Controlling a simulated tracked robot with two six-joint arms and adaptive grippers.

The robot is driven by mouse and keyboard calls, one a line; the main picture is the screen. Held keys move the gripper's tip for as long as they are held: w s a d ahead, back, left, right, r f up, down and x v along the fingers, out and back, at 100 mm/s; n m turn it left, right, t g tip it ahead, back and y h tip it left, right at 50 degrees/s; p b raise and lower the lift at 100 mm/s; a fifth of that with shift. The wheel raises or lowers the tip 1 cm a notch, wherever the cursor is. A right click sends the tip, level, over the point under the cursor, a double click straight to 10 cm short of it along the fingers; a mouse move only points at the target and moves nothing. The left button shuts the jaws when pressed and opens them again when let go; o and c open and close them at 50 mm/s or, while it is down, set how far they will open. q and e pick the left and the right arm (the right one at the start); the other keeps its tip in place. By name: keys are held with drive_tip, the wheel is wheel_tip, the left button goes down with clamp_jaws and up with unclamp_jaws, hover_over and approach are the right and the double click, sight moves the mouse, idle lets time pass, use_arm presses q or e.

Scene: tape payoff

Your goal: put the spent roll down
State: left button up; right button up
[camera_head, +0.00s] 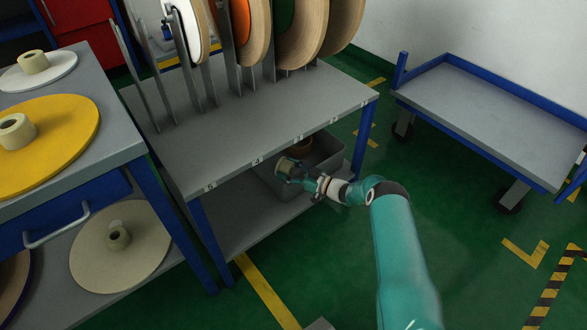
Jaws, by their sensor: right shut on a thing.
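My right gripper (291,172) is shut on the spent roll (284,165), a small tan ring that shows only in part between the fingers. The gripper reaches in below the table top's front edge, at the grey bin (327,152) on the lower shelf. The roll appears over the bin's near left part; I cannot tell whether it touches the bin. A brown round thing (302,147) lies in the bin, partly hidden by the table top. My left gripper is out of view.
The grey table (235,135) holds upright discs (300,30) in a divider rack. Left is a bench with a yellow disc (70,135) and a white disc (60,77); a cream disc (90,250) lies below. A blue-railed cart (490,115) stands right.

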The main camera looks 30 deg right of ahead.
drive_tip(key=o, duration=1.2)
drive_tip(key=shift+o, duration=0.2)
